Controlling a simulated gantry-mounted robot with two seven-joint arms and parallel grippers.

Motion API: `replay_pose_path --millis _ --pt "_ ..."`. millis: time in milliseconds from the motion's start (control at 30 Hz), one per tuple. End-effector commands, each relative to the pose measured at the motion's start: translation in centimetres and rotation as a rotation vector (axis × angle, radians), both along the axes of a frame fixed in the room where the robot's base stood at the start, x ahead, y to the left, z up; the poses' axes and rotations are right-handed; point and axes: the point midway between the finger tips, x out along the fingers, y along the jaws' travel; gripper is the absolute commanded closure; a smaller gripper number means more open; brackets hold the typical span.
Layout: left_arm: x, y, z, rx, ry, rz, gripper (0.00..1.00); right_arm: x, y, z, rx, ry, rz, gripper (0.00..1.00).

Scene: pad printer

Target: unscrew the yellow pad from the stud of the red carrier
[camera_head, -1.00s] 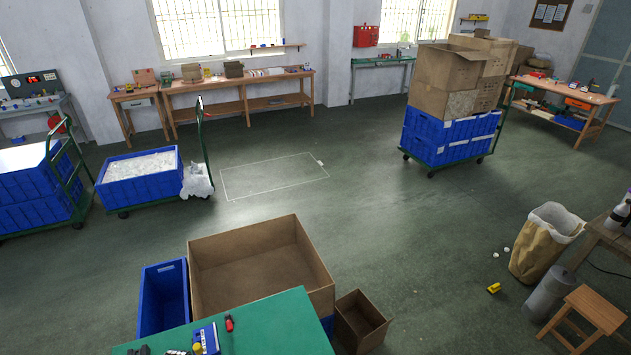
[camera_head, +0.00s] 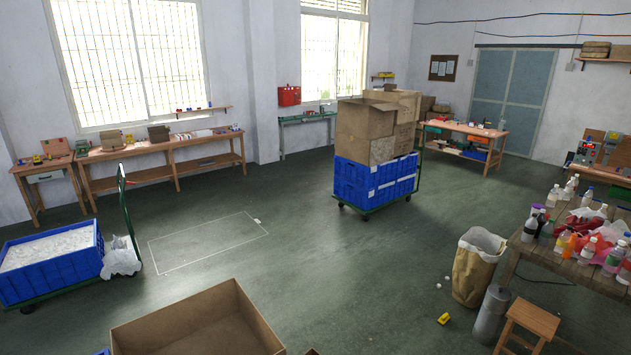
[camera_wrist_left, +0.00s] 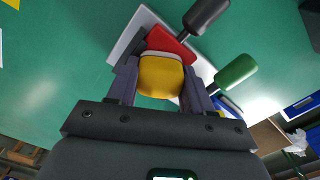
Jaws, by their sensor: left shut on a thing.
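In the left wrist view, my left gripper (camera_wrist_left: 160,88) is shut on the yellow pad (camera_wrist_left: 160,76), with one finger on each side of it. The red carrier (camera_wrist_left: 170,44) shows just beyond the pad, with a pale band between them. The stud is hidden, so I cannot tell whether the pad is still threaded on it. A dark-handled tool or lever (camera_wrist_left: 205,15) reaches up to the right from beside the carrier. My right gripper is in neither current view.
A green handle (camera_wrist_left: 235,70) stands close to the right of my left gripper. A grey plate (camera_wrist_left: 135,30) lies behind the carrier over the green bench top (camera_wrist_left: 80,60).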

Motion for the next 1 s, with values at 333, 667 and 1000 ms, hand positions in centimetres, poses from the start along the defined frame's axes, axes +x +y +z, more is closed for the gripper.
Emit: replay_pose_path --millis 333,667,1000 --pt "0.1 -0.2 0.2 -0.004 0.001 0.981 0.97 0.0 0.0 2.3 0.002 -0.002 -0.002 0.57" --pt "0.0 0.0 0.8 0.0 0.0 0.951 0.97 0.0 -0.1 2.8 -0.005 0.0 0.004 0.57" --pt "0.0 0.0 2.5 0.0 0.0 0.949 0.97 0.0 -0.2 4.5 -0.008 0.0 0.006 0.57"
